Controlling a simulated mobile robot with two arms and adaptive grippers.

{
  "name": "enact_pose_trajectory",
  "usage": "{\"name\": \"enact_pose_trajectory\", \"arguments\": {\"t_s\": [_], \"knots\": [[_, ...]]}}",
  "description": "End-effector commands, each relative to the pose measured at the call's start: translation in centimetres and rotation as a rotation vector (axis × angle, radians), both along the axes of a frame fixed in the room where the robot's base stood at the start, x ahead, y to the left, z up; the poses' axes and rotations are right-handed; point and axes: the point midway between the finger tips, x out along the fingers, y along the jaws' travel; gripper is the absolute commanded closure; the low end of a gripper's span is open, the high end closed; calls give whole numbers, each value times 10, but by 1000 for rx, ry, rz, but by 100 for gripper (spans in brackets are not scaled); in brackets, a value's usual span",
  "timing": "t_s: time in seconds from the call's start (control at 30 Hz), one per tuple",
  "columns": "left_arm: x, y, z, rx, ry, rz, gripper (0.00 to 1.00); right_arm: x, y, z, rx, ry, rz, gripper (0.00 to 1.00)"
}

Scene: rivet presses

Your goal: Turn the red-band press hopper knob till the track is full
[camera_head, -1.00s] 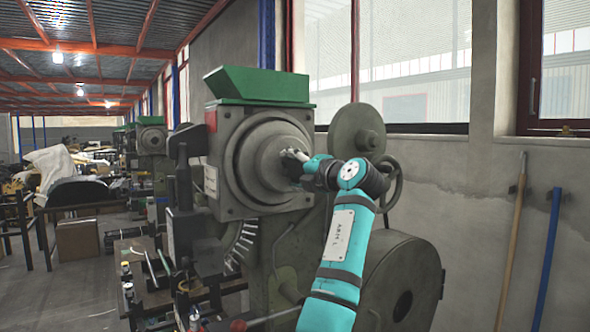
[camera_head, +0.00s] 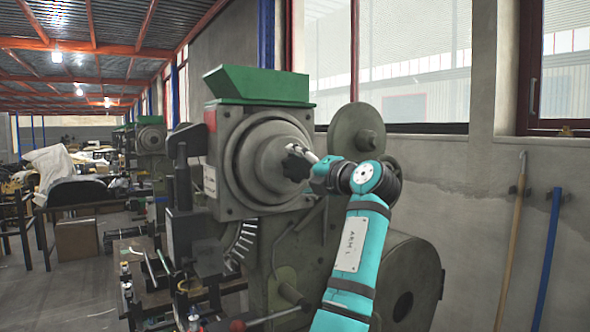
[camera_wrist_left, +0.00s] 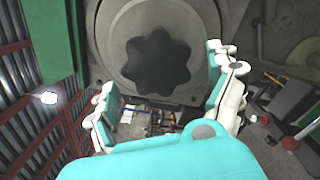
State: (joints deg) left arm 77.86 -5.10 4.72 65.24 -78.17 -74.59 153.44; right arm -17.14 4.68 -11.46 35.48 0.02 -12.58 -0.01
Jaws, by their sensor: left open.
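The press (camera_head: 222,180) stands in the middle of the head view, with a green hopper (camera_head: 260,85) on top and a red patch (camera_head: 211,121) on its side. Its dark, lobed knob (camera_head: 294,166) sits at the centre of the round face. In the left wrist view the whole star-shaped knob (camera_wrist_left: 158,66) shows ahead of the fingers. My left gripper (camera_head: 304,152) is open beside the knob; its fingers are spread either side of it in the wrist view, with no contact visible. A curved ribbed strip (camera_head: 243,240) shows below the face; whether it is the track or how full it is, I cannot tell.
A flywheel (camera_head: 357,130) and a large drum (camera_head: 405,285) stand close behind my left arm. A cluttered bench (camera_head: 150,300) is at lower left. Two poles (camera_head: 516,240) lean on the right wall. More presses stand further back.

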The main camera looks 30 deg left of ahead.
Motion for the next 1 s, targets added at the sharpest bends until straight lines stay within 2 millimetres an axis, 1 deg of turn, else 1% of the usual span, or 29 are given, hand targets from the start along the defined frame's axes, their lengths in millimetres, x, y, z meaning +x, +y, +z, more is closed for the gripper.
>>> {"name": "enact_pose_trajectory", "arguments": {"t_s": [0.03,0.2,0.3,0.4,0.6,1.0], "knots": [[-4,-13,0,2,-2,-4,10,0,0,0,1,0,0,67],[-18,-46,1,2,-3,-3,10,0,1,0,1,0,0,67],[-25,-61,0,2,-1,-2,10,0,1,0,1,0,0,67],[-29,-72,0,2,-1,-1,10,-1,1,0,2,0,0,67],[-33,-79,1,3,-1,1,10,-1,2,0,2,0,0,67],[-33,-79,1,2,-1,0,10,0,2,0,2,0,-1,67]]}}
